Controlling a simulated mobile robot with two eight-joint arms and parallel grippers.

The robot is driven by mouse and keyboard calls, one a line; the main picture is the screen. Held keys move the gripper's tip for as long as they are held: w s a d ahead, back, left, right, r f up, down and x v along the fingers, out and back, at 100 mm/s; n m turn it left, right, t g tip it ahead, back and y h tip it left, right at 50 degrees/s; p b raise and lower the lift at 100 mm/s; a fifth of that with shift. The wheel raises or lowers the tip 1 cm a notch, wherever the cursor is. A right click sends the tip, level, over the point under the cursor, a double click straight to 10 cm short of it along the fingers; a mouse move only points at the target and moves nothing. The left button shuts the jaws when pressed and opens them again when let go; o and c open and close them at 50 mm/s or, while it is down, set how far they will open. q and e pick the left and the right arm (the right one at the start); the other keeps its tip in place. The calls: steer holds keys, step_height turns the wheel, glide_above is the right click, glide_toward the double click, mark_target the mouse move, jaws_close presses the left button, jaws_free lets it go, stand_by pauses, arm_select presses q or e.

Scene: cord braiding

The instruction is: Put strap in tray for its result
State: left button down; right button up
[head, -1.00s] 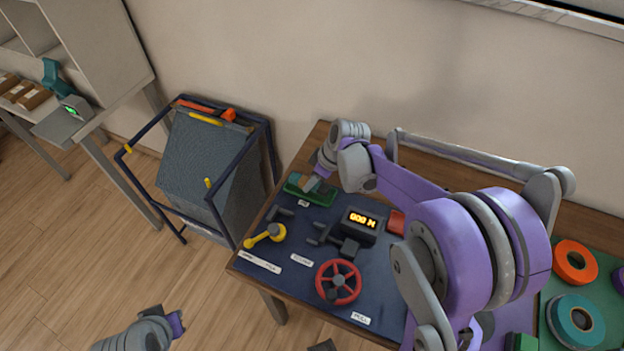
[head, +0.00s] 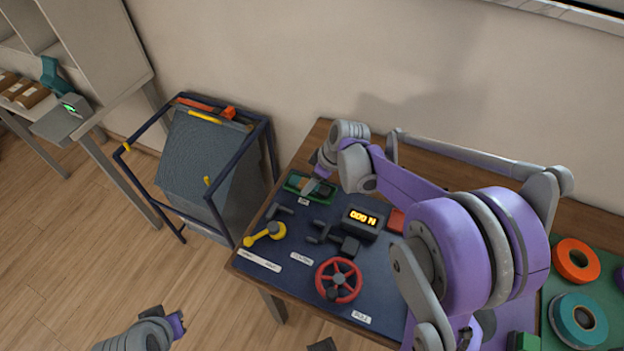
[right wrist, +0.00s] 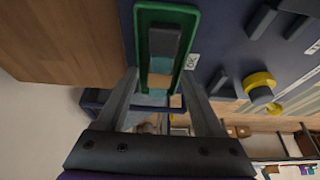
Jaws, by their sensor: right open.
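The green tray (head: 330,199) stands at the back left of the dark blue board, next to a small label; it fills the top middle of the right wrist view (right wrist: 190,30). A short strap (right wrist: 165,42), dark grey with a tan part, lies inside the tray. My right gripper (right wrist: 158,76) is open, its fingers apart on either side of the tray's near end, not closed on the strap. In the head view my right gripper (head: 316,184) is over the tray, partly covering it. My left gripper (head: 177,323) is low at the left, away from the table, its jaws unclear.
On the board are a display reading 000 N (head: 362,217), a clamp (head: 327,235), a yellow lever (head: 266,235) and a red handwheel (head: 339,280). A red tray-like piece (head: 397,221) is partly hidden behind my right arm. A wheeled bin (head: 205,165) stands left of the table.

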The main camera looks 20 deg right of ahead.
steer(key=shift+r, duration=0.35)
steer(key=p+v, duration=0.2)
steer(key=v, duration=1)
steer(key=s+a+f+m+h, duration=0.1)
steer(key=s+a+m, duration=0.1)
steer(key=s, duration=0.4)
steer(key=s+a+f+m+t+h, duration=0.1)
steer(key=s+a+f+m, duration=0.1)
steer(key=s, duration=0.4)
steer(key=s+a+f+m+t+h, duration=0.1)
steer(key=s+a+f+m, duration=0.1)
steer(key=s, duration=0.4)
steer(key=shift+s+a+f+m, duration=0.1)
steer(key=shift+a+f+m, duration=0.15)
steer(key=shift+a+m, duration=0.75)
steer(key=shift+d, duration=0.2)
steer(key=shift+r, duration=0.2)
